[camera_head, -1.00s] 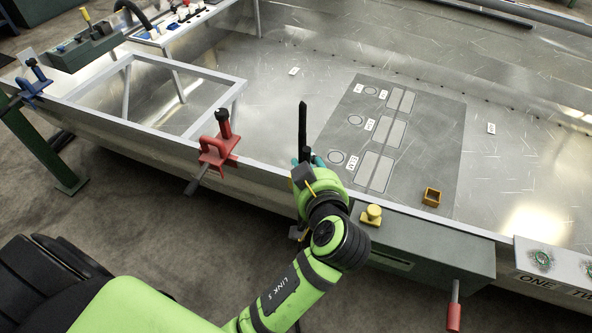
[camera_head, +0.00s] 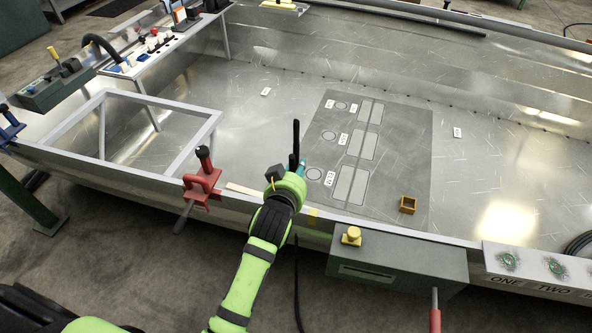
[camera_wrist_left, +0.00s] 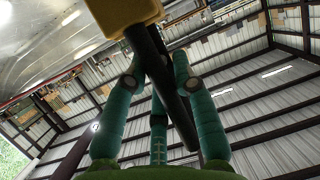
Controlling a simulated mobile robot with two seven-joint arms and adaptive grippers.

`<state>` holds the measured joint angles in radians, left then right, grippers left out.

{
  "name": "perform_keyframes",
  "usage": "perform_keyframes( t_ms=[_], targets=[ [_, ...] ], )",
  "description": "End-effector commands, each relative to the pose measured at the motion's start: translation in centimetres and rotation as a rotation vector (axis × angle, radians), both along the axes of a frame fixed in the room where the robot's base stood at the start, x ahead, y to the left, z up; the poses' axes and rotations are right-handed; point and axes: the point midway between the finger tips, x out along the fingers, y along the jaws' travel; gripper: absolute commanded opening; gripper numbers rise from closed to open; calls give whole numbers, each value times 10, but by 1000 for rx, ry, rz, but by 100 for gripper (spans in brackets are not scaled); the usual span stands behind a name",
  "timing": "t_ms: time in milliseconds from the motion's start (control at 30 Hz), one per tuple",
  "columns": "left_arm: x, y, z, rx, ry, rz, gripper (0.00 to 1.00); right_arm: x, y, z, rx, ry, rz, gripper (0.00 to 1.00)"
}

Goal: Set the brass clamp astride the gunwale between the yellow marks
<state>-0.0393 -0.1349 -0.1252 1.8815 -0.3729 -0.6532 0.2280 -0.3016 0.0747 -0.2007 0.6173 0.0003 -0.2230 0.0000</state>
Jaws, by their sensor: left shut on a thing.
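My left gripper (camera_head: 293,170) is above the gunwale, to the right of the red clamp. Its teal fingers (camera_wrist_left: 158,95) are shut on the black handle (camera_wrist_left: 165,85) of the brass clamp. The clamp's brass block (camera_wrist_left: 125,12) shows at the top of the left wrist view. In the head view the black handle (camera_head: 296,140) stands upright, and my gripper hides most of the clamp. Whether the clamp touches the gunwale (camera_head: 390,233) I cannot tell. One yellow mark (camera_head: 313,213) shows on the gunwale just right of my wrist. My right gripper is out of view.
A red clamp (camera_head: 203,185) sits on the gunwale to the left, near a pale strip (camera_head: 243,189). A green-grey box (camera_head: 400,262) with a yellow knob (camera_head: 351,236) hangs to the right. A brass-coloured square box (camera_head: 408,204) lies inside on a grey mat (camera_head: 400,150).

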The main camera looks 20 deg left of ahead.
Motion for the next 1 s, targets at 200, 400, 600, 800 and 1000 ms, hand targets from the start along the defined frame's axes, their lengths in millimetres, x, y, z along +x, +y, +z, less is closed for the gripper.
perform_keyframes(
  t_ms=[200, 400, 600, 800, 1000],
  targets=[
    [0, 0, 4, 0, -4, -1, 0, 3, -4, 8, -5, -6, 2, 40],
    [0, 0, -15, 0, -6, -1, 0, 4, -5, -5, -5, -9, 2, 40],
    [0, 0, -31, -1, -5, -1, 0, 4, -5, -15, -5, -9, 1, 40],
    [0, 0, -47, -1, -5, 0, 0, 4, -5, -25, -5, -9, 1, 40],
    [0, 0, -63, -1, -5, -1, 0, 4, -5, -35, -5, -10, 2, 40]
  ],
)
